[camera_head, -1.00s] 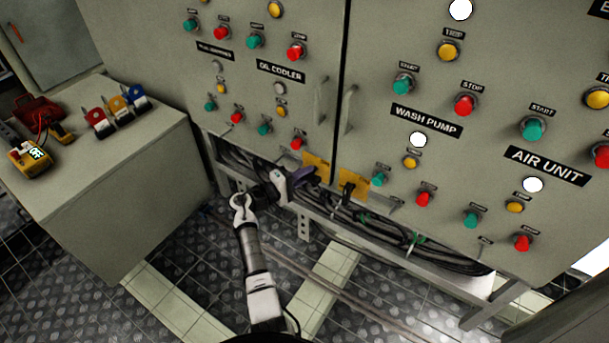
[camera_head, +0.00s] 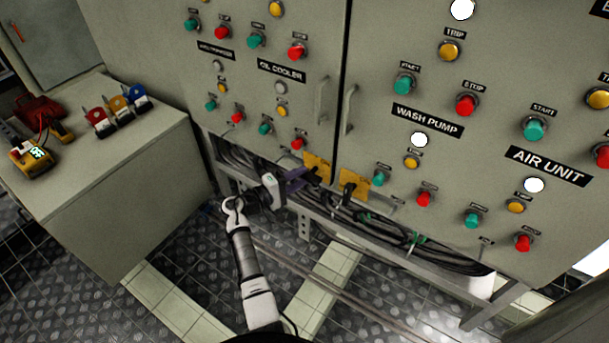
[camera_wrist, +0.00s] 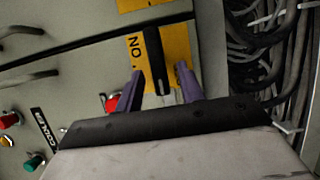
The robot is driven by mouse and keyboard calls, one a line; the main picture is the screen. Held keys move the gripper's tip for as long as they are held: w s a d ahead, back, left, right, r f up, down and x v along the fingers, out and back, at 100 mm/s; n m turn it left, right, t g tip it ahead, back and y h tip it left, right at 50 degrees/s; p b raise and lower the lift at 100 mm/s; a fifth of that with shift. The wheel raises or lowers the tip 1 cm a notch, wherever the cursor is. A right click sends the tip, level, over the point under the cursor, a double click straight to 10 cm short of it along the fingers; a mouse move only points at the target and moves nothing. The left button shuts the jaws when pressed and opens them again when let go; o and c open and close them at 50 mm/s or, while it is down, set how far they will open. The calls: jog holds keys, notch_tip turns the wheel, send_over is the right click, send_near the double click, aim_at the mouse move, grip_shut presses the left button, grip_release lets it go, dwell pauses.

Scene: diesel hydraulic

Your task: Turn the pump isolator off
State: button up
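A yellow isolator plate (camera_head: 318,164) sits at the bottom edge of the left cabinet door. A second yellow plate (camera_head: 353,184) with a black handle sits just right of it, across the door gap. In the wrist view the nearer plate (camera_wrist: 137,55) shows the word ON and a black handle (camera_wrist: 156,62). My gripper (camera_head: 300,178) is at the left plate. Its purple fingers (camera_wrist: 159,72) are open, one on each side of the handle, with visible gaps. Contact cannot be told. No label shows which isolator serves the pump.
Cabinet doors carry several buttons and two upright door handles (camera_head: 321,100). Black cables (camera_head: 370,218) run in a tray below. A grey bench (camera_head: 130,180) at left holds a yellow meter (camera_head: 35,160) and padlocks (camera_head: 118,110). The floor before the cabinet is clear.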

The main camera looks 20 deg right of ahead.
jog(key=v, duration=1.1)
jog(key=shift+s+a, duration=0.15)
jog(key=shift+a, duration=0.05)
jog(key=s+a+p, duration=0.1)
jog(key=s+a, duration=0.3)
jog(key=a, duration=0.2)
jog(key=shift+s+p, duration=0.4)
jog(key=shift+a, duration=0.1)
